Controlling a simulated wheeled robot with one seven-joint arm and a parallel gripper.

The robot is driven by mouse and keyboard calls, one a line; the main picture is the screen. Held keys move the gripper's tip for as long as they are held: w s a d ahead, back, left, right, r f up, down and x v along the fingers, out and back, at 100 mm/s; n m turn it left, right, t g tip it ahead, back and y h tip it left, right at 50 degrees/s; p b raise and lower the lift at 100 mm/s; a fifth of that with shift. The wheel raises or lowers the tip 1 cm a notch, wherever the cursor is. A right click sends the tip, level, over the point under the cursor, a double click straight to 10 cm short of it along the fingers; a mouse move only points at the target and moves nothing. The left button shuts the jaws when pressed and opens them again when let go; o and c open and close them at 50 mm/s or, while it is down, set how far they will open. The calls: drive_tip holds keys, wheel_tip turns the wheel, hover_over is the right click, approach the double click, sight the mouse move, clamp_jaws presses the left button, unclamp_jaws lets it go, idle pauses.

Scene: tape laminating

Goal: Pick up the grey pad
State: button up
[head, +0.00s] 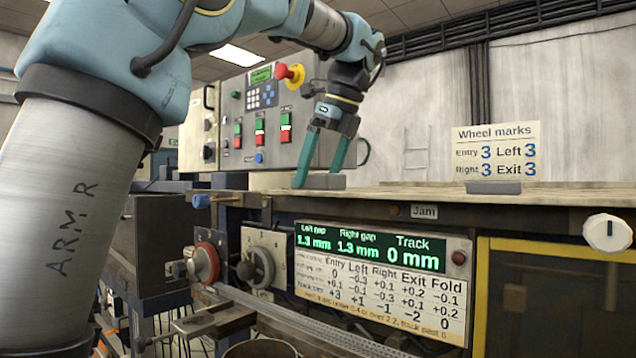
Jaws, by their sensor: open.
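I cannot tell whether either finger touches the pad. The fingers hide part of it.
A second flat grey block (493,187) sits below the wheel marks sign (496,151). A control box (262,120) with a red button stands behind my gripper. The machine top (400,191) between pad and block is clear.

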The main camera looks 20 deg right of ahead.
drive_tip(key=shift+f, duration=0.1)
drive_tip(key=c, duration=1.3)
wheel_tip(320, 180, up, 10)
drive_tip(key=shift+r, duration=0.15)
idle(0.4)
